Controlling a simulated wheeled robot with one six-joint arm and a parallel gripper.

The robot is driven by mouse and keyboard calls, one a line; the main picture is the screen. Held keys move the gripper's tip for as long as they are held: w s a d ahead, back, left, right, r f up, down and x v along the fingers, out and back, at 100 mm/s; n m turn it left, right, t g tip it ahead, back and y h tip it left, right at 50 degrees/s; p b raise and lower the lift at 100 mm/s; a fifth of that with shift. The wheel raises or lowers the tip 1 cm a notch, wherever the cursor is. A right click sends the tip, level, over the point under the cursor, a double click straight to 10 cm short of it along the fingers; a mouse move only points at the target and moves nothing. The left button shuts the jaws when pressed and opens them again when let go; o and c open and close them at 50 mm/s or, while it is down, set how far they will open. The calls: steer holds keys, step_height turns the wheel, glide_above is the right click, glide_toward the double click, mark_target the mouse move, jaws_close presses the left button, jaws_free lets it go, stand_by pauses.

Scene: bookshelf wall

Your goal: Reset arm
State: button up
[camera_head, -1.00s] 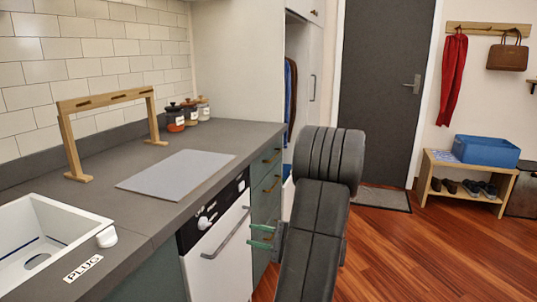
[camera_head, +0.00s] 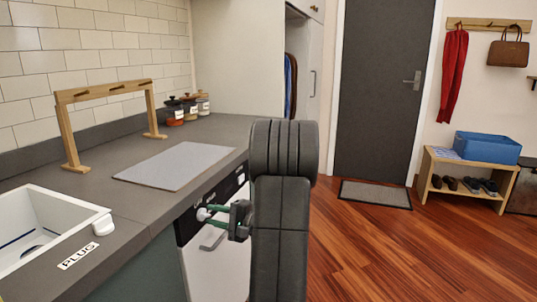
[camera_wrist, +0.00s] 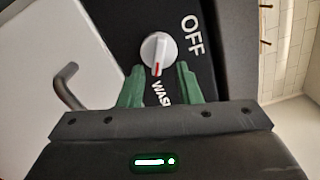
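My gripper (camera_head: 208,212) has green fingers and is at the front panel of the white-doored appliance (camera_head: 222,262) under the counter. The wrist view shows the gripper (camera_wrist: 159,78) open, its two fingers apart with nothing between them. A white knob (camera_wrist: 155,50) lies just past the fingertips on the black panel, and I cannot tell if they touch it. The knob's red mark points toward the partly hidden word "WASH"; "OFF" is printed to its right. In the head view the fingers overlap the knob's area. My arm stands upright in front of the counter.
The counter (camera_head: 100,215) holds a grey mat (camera_head: 175,166), a wooden rack (camera_head: 66,138), several jars (camera_head: 188,108) and a white sink (camera_head: 55,225). The appliance's bar handle (camera_wrist: 65,88) is close to my gripper. Wooden floor (camera_head: 365,250) to the right is free.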

steer(key=n, duration=0.1)
steer(key=n+b, duration=0.1)
steer(key=n, duration=0.1)
steer(key=n+b, duration=0.1)
steer(key=n, duration=0.1)
steer(key=shift+r, duration=0.3)
steer(key=n, duration=0.3)
steer(key=r+n, duration=0.1)
steer(key=n, duration=0.5)
steer(key=shift+s+a+r+n, duration=0.1)
steer(key=shift+s+r+n, duration=0.15)
steer(key=shift+s+n, duration=0.15)
steer(key=n+p, duration=0.2)
steer(key=n, duration=0.1)
steer(key=shift+s+a+r, duration=0.1)
steer(key=shift+s+r, duration=0.05)
steer(key=shift+s, duration=0.05)
steer(key=shift+n, duration=0.4)
